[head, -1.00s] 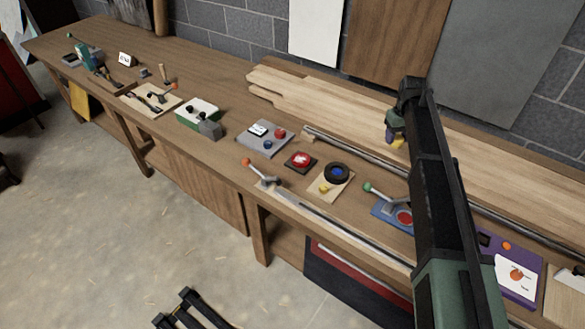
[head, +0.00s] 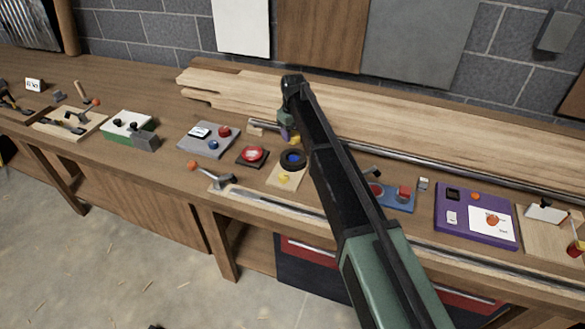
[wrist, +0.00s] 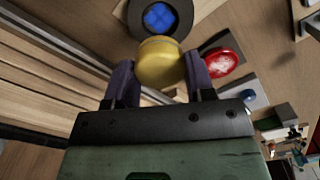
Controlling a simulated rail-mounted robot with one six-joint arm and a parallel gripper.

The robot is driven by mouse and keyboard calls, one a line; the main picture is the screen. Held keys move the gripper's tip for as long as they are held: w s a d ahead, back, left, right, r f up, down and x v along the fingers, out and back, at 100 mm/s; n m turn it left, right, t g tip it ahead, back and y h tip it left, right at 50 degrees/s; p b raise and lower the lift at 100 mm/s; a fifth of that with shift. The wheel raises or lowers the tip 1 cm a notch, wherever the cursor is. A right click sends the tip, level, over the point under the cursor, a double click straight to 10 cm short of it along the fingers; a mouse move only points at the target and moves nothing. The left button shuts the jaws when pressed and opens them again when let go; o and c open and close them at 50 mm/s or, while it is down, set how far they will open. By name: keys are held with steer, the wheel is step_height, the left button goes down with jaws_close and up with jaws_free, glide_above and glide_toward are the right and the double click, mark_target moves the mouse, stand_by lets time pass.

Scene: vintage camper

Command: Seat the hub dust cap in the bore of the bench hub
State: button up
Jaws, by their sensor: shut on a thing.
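My gripper (head: 290,138) is shut on a yellow, round dust cap (wrist: 160,62). The wrist view shows the cap between the two dark fingers (wrist: 159,80); in the head view only a bit of its yellow shows. The bench hub (head: 293,154) is a black ring with a blue middle on a light wooden board (head: 275,177). In the head view, my gripper appears above and behind the hub, apart from it. In the wrist view the hub (wrist: 136,15) lies just beyond the cap, whose edge overlaps the ring's near side. The bore's depth cannot be told.
A metal rail (head: 420,169) and long planks (head: 400,130) lie behind.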

mark_target(293, 134)
steer(key=shift+f+b, duration=3.1)
steer(key=shift+f, duration=1.25)
steer(key=o, duration=1)
steer(key=shift+r, duration=0.1)
step_height(293, 134, up, 13)
steer(key=p, duration=1.3)
steer(key=shift+f, duration=0.25)
steer(key=shift+f, duration=0.1)
